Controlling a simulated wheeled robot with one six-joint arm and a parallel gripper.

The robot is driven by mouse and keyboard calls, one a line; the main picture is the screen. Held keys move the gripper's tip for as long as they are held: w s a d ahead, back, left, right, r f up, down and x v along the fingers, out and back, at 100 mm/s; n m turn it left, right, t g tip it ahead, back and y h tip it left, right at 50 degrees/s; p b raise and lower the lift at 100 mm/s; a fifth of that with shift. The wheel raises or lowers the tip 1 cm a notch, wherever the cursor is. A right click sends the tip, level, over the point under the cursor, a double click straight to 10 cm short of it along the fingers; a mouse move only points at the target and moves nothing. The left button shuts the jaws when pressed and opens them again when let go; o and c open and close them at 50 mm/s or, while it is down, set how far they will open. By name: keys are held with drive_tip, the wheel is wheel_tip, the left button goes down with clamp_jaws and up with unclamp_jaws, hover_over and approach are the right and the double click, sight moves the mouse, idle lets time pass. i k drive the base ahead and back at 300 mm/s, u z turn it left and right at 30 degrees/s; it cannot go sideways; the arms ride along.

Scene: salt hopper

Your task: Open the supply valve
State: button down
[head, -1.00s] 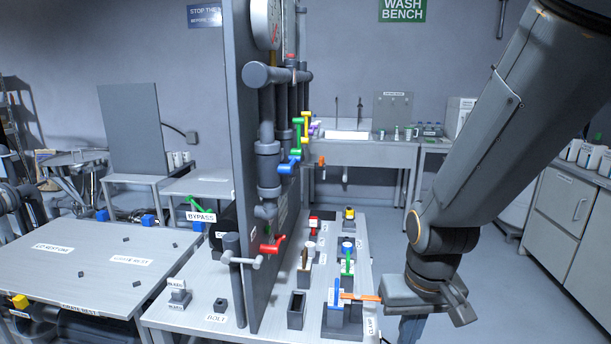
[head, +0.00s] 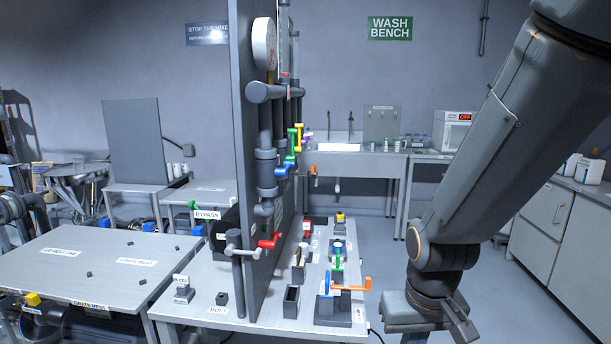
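Several coloured valve handles sit on the pipes of the upright grey panel (head: 246,120): a yellow handle (head: 299,135), a green handle (head: 291,158), a blue handle (head: 283,171) and a red handle (head: 269,241). A green handle (head: 192,205) stands by the BYPASS label. No readable label shows which is the supply valve. On the bench, a dark block (head: 333,314) carries a blue part (head: 326,284) and an orange handle (head: 350,287). My gripper (head: 456,318) hangs right of the bench, apart from the orange handle. Its finger opening is unclear, and I see nothing held.
The metal bench (head: 200,312) holds small blocks and posts. A metal table (head: 100,262) stands at left. The wash bench (head: 350,165) is at the back, and cabinets (head: 565,220) stand at right. Open floor (head: 510,300) lies right of my gripper.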

sight(281, 172)
drive_tip(key=z, duration=0.75)
drive_tip(key=i, duration=0.75)
drive_tip(key=u, duration=1.15)
